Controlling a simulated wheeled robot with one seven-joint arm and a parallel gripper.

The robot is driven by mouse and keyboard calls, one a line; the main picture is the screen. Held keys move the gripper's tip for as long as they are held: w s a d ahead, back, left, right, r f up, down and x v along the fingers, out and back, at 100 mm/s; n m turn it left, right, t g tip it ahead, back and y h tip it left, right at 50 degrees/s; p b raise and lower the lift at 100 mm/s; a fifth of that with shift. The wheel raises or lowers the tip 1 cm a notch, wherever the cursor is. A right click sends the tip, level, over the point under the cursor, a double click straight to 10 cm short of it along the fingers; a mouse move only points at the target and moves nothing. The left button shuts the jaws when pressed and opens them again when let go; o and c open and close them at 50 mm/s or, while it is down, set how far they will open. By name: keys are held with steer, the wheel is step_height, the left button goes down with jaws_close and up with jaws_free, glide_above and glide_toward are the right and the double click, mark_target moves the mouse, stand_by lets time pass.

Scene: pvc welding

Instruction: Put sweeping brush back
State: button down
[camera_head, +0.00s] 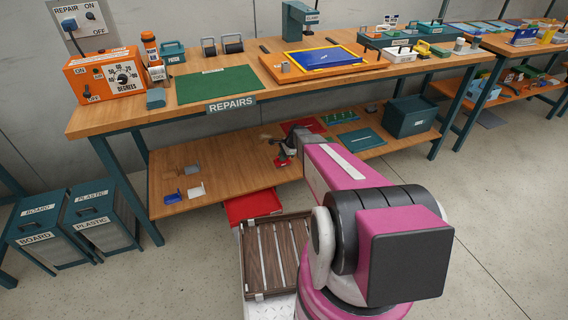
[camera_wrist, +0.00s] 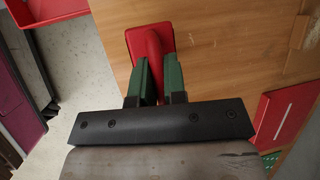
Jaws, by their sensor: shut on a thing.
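The sweeping brush (camera_wrist: 151,46) is red, with a handle running between my gripper's green fingers and a wider red head beyond them in the wrist view. My gripper (camera_wrist: 159,78) is shut on its handle. In the head view my gripper (camera_head: 284,147) is over the wooden lower shelf of the repairs bench, and a small red part of the brush (camera_head: 282,161) shows just below it. The brush's bristles are hidden. I cannot tell whether the brush touches the shelf.
The lower shelf (camera_head: 225,187) holds a blue piece (camera_head: 172,198), a white piece (camera_head: 196,191), a red mat (camera_head: 302,125), a green panel (camera_head: 361,141) and a dark box (camera_head: 410,117).

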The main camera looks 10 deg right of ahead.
mark_target(284, 162)
steer(key=shift+w+d+f, duration=0.3)
steer(key=shift+d+f, duration=0.1)
steer(key=shift+d, duration=0.1)
steer(key=shift+f, duration=1.95)
steer(key=shift+f, duration=0.15)
steer(key=c, duration=1.2)
jaws_free()
steer(key=shift+o, duration=0.2)
steer(key=v, duration=1.2)
steer(key=s+a+r+n+h, duration=0.1)
steer(key=s+r+n, duration=0.4)
steer(key=s, duration=0.4)
steer(key=s+a+r+n+h, duration=0.2)
steer(key=s+r+n, duration=0.3)
steer(key=s, duration=0.4)
steer(key=s+a+r+n+g+h, duration=0.1)
steer(key=s+a+r+n, duration=0.1)
steer(key=s+r+n, duration=0.3)
steer(key=s+r, duration=0.1)
steer(key=s, duration=0.3)
steer(key=shift+r+h, duration=0.2)
steer(key=shift+h, duration=0.2)
steer(key=shift+s, duration=0.1)
